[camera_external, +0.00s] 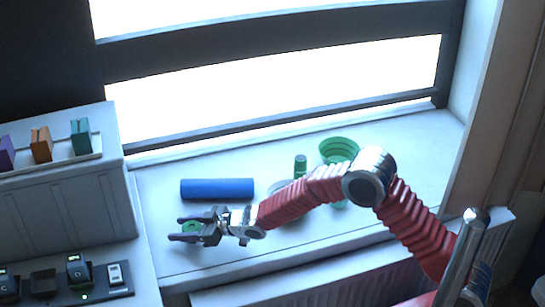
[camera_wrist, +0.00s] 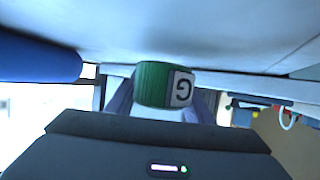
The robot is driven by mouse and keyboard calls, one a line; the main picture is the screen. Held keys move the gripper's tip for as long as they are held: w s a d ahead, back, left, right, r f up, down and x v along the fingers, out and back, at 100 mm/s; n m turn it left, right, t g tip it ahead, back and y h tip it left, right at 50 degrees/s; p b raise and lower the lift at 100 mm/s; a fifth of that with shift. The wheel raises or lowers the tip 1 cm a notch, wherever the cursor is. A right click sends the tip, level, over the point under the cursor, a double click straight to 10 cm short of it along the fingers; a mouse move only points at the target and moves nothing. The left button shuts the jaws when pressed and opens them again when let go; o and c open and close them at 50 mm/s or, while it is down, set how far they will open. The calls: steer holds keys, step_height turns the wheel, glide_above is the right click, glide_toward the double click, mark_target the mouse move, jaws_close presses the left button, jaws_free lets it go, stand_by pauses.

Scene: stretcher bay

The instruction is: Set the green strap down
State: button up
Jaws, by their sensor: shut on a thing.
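The green strap is a small rolled green band (camera_external: 192,227) between the fingers of my gripper (camera_external: 178,229), over the left front part of the window sill. In the wrist view the green strap (camera_wrist: 152,84) shows up close, with a white label marked G on its right side. My gripper is shut on it, with a purple finger at each side. I cannot tell whether the strap touches the sill or hangs just above it.
A blue roll (camera_external: 217,189) lies behind my gripper on the sill (camera_external: 165,262). A green cup (camera_external: 338,149) and a small green cylinder (camera_external: 300,166) stand farther right, partly behind my arm. A cabinet with coloured blocks (camera_external: 41,144) stands left. The sill's front left is bare.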

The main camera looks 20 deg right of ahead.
steer(key=shift+f, duration=0.9)
steer(key=shift+f, duration=0.1)
steer(key=o, duration=1.1)
steer(key=shift+c, duration=0.2)
steer(key=v, duration=1.2)
